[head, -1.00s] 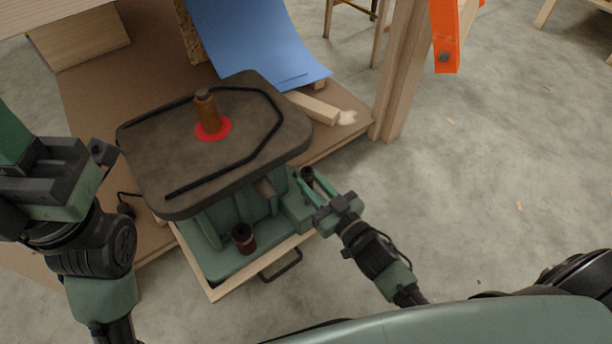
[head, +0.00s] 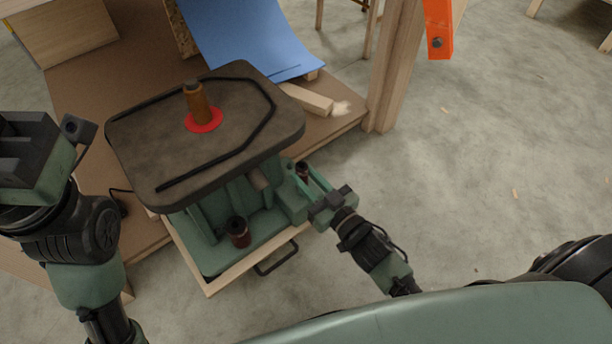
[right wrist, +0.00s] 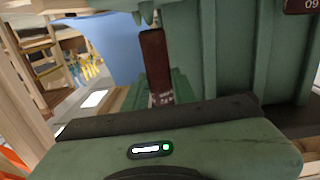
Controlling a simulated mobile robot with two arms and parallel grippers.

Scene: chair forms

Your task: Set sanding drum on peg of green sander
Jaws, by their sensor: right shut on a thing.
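The green sander (head: 262,212) has a dark tabletop (head: 150,150) with an orange-brown drum (head: 198,105) upright on its central spindle, inside a red ring. A dark red sanding drum (head: 302,170) is at the right side of the sander, between the fingers of my right gripper (head: 309,180), which is shut on it. The same drum shows upright in the right wrist view (right wrist: 156,62). Whether a peg is under it is hidden. Another dark red drum (head: 238,231) stands on the sander's base at the front. My left gripper (head: 62,135) is at the left edge, its fingers unclear.
The sander stands on a wooden base with a dark handle (head: 277,258) at the front. A brown bench surface (head: 82,90) lies behind, with a blue sheet (head: 245,40) and a wood block (head: 308,99). A wooden post (head: 385,75) rises at right.

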